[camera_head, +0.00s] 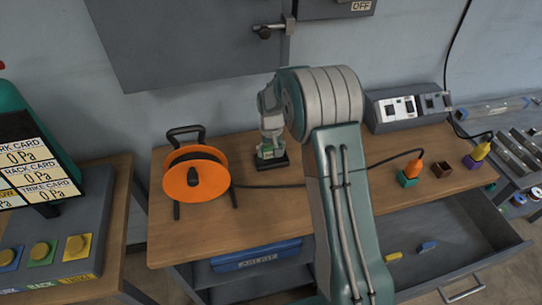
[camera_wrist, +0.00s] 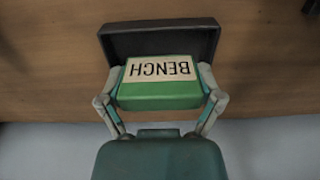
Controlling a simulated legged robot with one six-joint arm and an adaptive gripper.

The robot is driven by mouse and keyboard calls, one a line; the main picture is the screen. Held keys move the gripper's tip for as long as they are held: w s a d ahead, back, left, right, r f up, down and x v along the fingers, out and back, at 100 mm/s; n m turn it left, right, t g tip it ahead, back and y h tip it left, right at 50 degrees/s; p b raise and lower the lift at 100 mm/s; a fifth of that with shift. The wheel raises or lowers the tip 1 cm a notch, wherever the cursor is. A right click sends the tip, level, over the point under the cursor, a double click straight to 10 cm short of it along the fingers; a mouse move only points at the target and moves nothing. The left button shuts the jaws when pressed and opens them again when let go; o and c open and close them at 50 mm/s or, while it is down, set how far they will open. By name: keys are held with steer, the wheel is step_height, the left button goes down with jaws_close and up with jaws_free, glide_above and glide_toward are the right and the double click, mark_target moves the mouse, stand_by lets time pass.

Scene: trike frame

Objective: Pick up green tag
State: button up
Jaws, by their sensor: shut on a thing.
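The green tag (camera_wrist: 160,96) has a cream label reading BENCH, upside down in the wrist view. My gripper (camera_wrist: 161,82) has one finger on each side of the tag and is shut on it. A dark holder block (camera_wrist: 160,40) lies just beyond the tag, on the wooden bench. In the head view my gripper (camera_head: 268,148) points down at the dark block (camera_head: 272,164), with a bit of green between the fingers. I cannot tell whether the tag still touches the block.
An orange cable reel (camera_head: 215,183) stands left of my gripper, and its black cable runs right across the wooden bench (camera_head: 255,207). A grey switch box (camera_head: 375,125) stands at the back right. Coloured plugs and sockets (camera_head: 408,178) are farther right. An open drawer (camera_head: 450,240) juts out in front.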

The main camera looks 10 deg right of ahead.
steer(key=s+r, duration=1)
steer(key=s, duration=0.4)
